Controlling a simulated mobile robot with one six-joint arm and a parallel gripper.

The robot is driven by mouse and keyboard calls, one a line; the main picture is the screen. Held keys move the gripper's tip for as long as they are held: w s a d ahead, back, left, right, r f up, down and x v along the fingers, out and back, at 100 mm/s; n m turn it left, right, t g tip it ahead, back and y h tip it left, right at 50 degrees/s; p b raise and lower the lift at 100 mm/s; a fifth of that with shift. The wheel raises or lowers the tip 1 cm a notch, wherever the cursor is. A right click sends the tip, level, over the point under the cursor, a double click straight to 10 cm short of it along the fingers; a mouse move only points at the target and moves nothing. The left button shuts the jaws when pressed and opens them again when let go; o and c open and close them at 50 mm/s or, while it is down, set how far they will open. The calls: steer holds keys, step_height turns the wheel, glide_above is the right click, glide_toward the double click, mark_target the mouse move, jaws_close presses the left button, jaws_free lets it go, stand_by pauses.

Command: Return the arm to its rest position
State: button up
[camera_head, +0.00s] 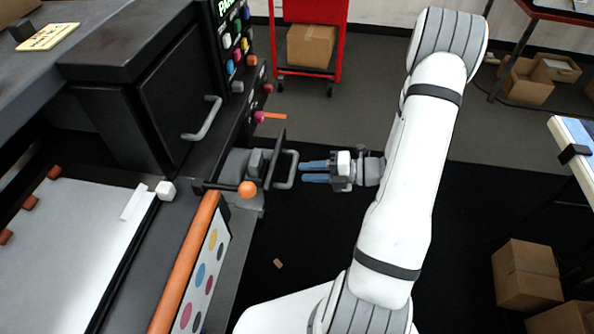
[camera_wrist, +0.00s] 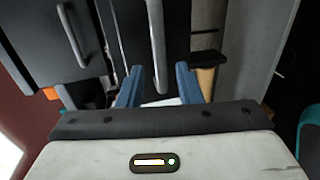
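My white arm (camera_head: 405,190) reaches in from the lower right in the head view. My gripper (camera_head: 315,172) has two blue fingers pointing left at the dark machine. The fingertips are close to a grey handle (camera_head: 289,168) on the machine's side. In the wrist view my gripper (camera_wrist: 158,92) shows both blue fingers apart, with a gap between them and nothing held. The handle (camera_wrist: 158,45) stands ahead of the gap in that view. I cannot tell whether the fingers touch it.
The dark machine (camera_head: 120,90) with knobs and an orange bar (camera_head: 185,265) fills the left. A red cart (camera_head: 340,40) stands behind. Cardboard boxes (camera_head: 525,272) lie at the right. Dark floor (camera_head: 490,190) right of the arm is clear.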

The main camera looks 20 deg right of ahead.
steer(key=v, duration=0.2)
steer(key=shift+s+d, duration=0.1)
steer(key=shift+d, duration=0.15)
steer(key=s+a+r+n+g+h+p, duration=0.25)
steer(key=s+a+r+n+g, duration=0.35)
steer(key=n, duration=0.5)
steer(key=s+a+r+n+g+h+p, duration=0.1)
steer(key=s+a+r+n+g+h, duration=0.2)
steer(key=r+n, duration=0.6)
steer(key=s+r+n+t+h+p, duration=0.1)
steer(key=r+n+h, duration=0.3)
steer(key=n, duration=0.6)
steer(key=s+d+r+n+t+h+p, duration=0.1)
steer(key=s+r+n+t+h, duration=0.2)
steer(key=r+n, duration=0.3)
steer(key=n+h, duration=0.1)
steer(key=n, duration=0.4)
steer(key=shift+n+t+p, duration=0.3)
steer(key=shift+p, duration=0.1)
